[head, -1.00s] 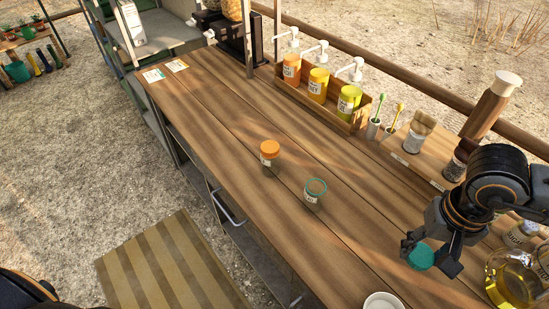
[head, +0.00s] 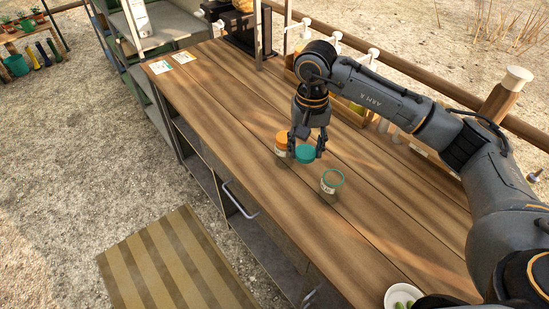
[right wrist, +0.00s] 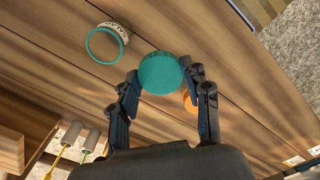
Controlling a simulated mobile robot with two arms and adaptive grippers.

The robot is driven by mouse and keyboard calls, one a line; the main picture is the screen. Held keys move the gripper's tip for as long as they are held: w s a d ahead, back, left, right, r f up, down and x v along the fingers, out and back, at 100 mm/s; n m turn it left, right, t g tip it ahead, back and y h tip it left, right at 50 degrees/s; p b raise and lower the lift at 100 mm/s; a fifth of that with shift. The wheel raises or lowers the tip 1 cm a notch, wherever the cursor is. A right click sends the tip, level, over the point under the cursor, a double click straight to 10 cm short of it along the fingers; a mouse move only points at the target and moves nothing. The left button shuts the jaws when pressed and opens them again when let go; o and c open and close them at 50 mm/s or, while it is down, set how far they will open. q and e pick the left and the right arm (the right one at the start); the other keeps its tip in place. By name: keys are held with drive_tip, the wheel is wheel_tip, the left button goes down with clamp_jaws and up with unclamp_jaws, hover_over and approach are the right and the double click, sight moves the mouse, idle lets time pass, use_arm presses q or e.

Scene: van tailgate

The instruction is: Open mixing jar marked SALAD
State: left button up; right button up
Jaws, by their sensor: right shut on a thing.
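My right gripper (head: 306,150) is shut on a teal lid (head: 306,154) and holds it by the sides, near the jar with the orange lid (head: 282,138). The lid also shows between the fingertips in the right wrist view (right wrist: 160,73). An open clear jar with a teal rim (head: 330,187) stands upright on the counter, right of and nearer than the gripper. In the right wrist view this jar (right wrist: 107,42) is left of the held lid, apart from it. I cannot tell whether the held lid touches anything below.
The wooden counter (head: 230,100) is clear to the left and front of the jars. Pump bottles (head: 372,58) stand at the back, partly behind my right arm. Two cards (head: 160,67) lie at the far left end.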

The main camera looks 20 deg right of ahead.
wheel_tip(320, 180, down, 2)
drive_tip(key=w+d+m, duration=0.1)
drive_tip(key=d, duration=0.2)
drive_tip(key=p, duration=0.1)
hover_over(309, 180)
wheel_tip(309, 180, down, 5)
drive_tip(key=shift+f, duration=0.15)
wheel_tip(309, 180, down, 4)
drive_tip(key=shift+f+p, duration=0.15)
drive_tip(key=shift+p, duration=0.55)
drive_tip(key=shift+f+b, duration=0.3)
use_arm(q)
drive_tip(key=shift+w+r, duration=0.25)
drive_tip(key=shift+r, duration=0.5)
use_arm(e)
drive_tip(key=o, duration=1.3)
